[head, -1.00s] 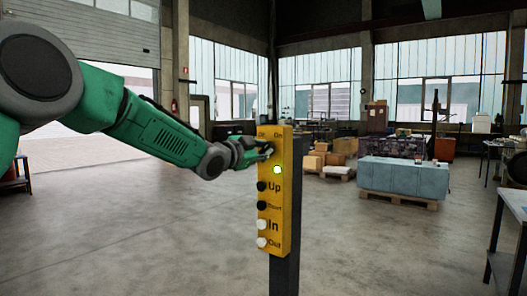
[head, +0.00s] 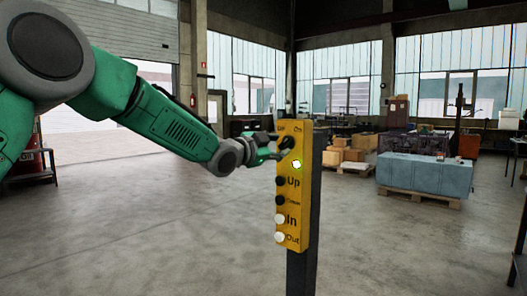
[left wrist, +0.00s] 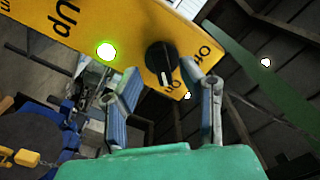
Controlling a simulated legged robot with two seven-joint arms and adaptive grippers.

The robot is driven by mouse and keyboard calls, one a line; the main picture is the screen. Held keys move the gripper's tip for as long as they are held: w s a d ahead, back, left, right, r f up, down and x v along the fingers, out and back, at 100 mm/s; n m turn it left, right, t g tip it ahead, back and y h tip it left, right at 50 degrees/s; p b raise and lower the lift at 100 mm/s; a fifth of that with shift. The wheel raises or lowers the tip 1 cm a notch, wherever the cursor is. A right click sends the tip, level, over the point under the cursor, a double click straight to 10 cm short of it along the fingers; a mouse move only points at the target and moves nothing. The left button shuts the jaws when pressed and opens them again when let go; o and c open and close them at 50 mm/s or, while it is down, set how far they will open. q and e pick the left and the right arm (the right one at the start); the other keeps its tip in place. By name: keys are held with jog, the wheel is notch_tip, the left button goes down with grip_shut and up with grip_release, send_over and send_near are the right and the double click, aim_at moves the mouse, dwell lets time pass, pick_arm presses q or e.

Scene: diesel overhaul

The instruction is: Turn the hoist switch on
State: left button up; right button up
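The yellow hoist switch panel (head: 293,192) stands on a dark post, with a round black rotary knob (head: 287,142) at its top and a lit green lamp (head: 297,164) below. In the left wrist view the knob (left wrist: 162,57) has a white mark facing the panel's lower edge. An "Off" label shows beside it; another label is partly hidden. My left gripper (head: 274,149) is beside the panel's upper left edge. Its two fingers (left wrist: 168,98) are spread apart below the knob, with nothing between them. My right gripper is in neither view.
Black and white buttons marked Up, In and Out line the panel's lower part. A dark post (head: 304,262) carries it. A blue-covered crate (head: 425,176) on a pallet and cardboard boxes (head: 350,157) stand behind at right. The floor around the post is clear.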

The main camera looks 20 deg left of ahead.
pick_arm(q)
jog(key=v, duration=0.9)
jog(key=shift+s+a+f, duration=0.2)
jog(key=shift+a, duration=0.05)
